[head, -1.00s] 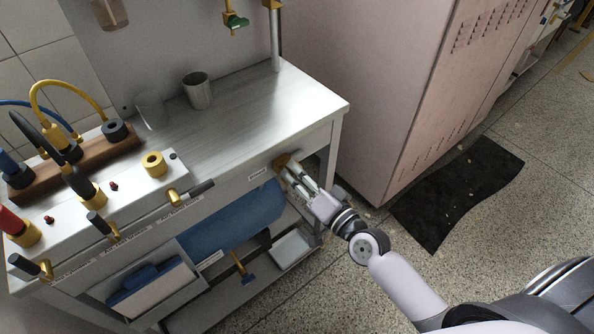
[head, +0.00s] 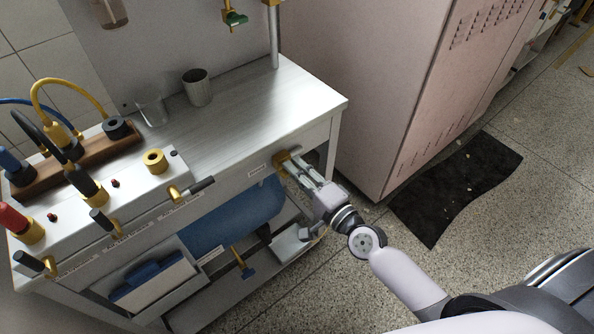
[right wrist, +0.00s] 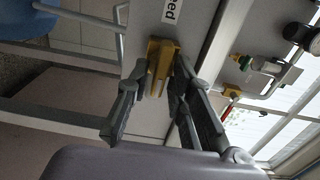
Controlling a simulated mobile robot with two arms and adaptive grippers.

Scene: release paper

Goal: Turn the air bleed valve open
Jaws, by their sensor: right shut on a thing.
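The air bleed valve is a small brass-yellow fitting (head: 284,158) on the front face of the bench, near its right corner. A white label is just left of it. In the right wrist view the yellow valve (right wrist: 160,62) is between the fingers, beside a label ending in "ed". My right gripper (head: 293,166) reaches the valve from the front right and is shut on it; it also shows in the right wrist view (right wrist: 155,95). The fingers cover part of the valve's handle. My left gripper is not in view.
The metal bench (head: 255,110) holds a metal cup (head: 197,88) and a manifold with hoses and several yellow-based valves. A blue tank (head: 235,215) sits below. A pink cabinet (head: 400,80) stands close on the right, with a black mat (head: 457,190) on the floor.

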